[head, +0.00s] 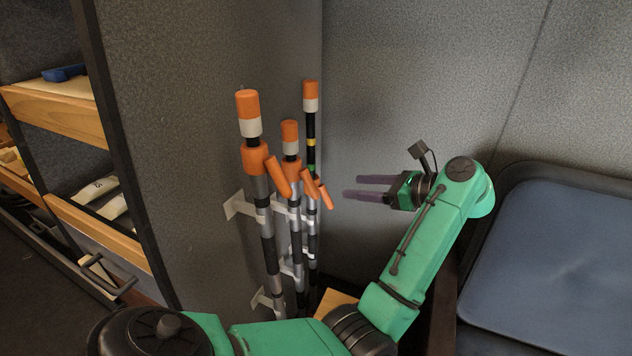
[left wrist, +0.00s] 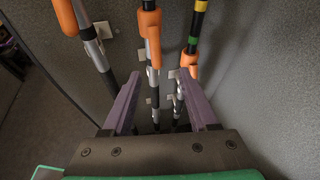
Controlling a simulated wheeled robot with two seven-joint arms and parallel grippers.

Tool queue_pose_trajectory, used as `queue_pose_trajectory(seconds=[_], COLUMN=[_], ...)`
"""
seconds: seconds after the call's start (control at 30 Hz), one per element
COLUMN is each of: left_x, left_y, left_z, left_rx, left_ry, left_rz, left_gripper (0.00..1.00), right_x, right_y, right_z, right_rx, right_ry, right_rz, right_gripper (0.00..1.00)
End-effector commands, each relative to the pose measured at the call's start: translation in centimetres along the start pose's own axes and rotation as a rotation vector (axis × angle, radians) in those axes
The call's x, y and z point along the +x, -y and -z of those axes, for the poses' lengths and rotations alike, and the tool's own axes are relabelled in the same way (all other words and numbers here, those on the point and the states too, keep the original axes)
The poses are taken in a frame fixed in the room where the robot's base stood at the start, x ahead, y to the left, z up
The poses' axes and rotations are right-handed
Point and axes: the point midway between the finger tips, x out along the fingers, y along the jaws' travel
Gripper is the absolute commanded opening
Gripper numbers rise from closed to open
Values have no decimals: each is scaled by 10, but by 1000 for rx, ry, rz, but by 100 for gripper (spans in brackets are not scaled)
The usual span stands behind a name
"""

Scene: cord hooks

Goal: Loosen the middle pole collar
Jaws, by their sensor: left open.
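Three upright poles with orange caps stand in a row by the grey panel. The middle pole (head: 297,230) has an orange collar (head: 291,171) with a lever (head: 309,186) slanting down to the right. In the left wrist view the middle collar (left wrist: 150,21) is at the top centre, its lever hanging close along the pole. My left gripper (head: 353,187) is open and empty, right of the poles and apart from them. In the left wrist view its purple fingers (left wrist: 158,78) point toward the poles, with the middle pole between them in the picture. My right gripper is not in view.
The near pole's collar (head: 255,159) and lever (head: 277,176) are left of the middle one; the far pole's lever (head: 326,196) is right. White wall brackets (head: 240,205) hold the poles. A blue padded seat (head: 560,260) stands right, wooden shelves (head: 60,115) left.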

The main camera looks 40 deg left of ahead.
Motion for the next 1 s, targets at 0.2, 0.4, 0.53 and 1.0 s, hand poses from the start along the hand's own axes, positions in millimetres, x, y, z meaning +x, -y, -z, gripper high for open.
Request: queue_pose_trajectory(seconds=[0.2, 0.4, 0.53, 1.0], left_x=[21, 75, 108, 142], left_y=[-4, -6, -6, -6], left_z=[4, 4, 5, 9], left_rx=[-10, -7, -7, -9], left_ry=[-36, -31, -31, -34], left_rz=[-25, -26, -25, -20], left_gripper=[60, 60, 60, 60], right_x=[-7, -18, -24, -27], right_y=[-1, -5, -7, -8], right_z=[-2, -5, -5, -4], right_rx=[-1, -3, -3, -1], right_ry=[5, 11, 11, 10], right_rz=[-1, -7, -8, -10], right_gripper=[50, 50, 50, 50])
